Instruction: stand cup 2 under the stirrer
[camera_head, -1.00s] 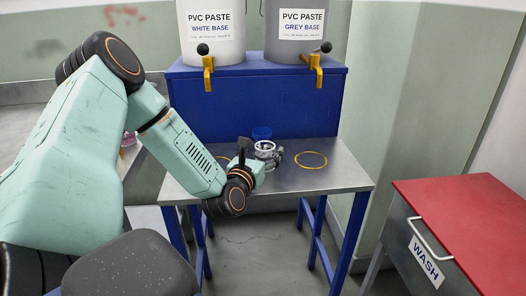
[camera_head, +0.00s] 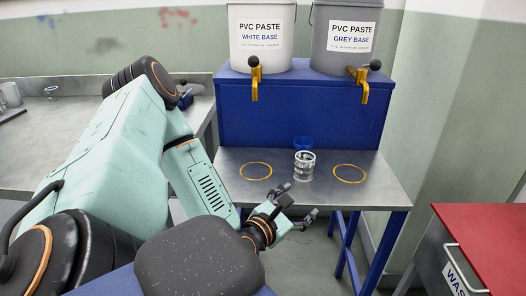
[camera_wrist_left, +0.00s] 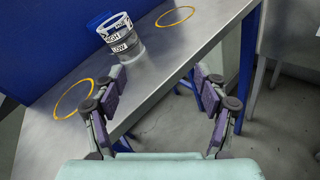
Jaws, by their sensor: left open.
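A clear cup with white bands (camera_head: 304,166) stands upright on the steel table between two yellow rings. In the left wrist view the cup (camera_wrist_left: 122,36) shows HIGH and LOW markings; I cannot read a cup number. My left gripper (camera_head: 297,202) is open and empty at the table's front edge, in front of the cup and apart from it. Its two spread fingers also show in the left wrist view (camera_wrist_left: 158,88), with nothing between them. I see no stirrer that I can make out. My right gripper is out of view.
The left yellow ring (camera_head: 256,170) and right yellow ring (camera_head: 349,173) are empty. Two paste buckets with taps sit on the blue stand (camera_head: 300,115). A grey counter (camera_head: 70,125) is at left, a red-topped wash unit (camera_head: 485,240) at right.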

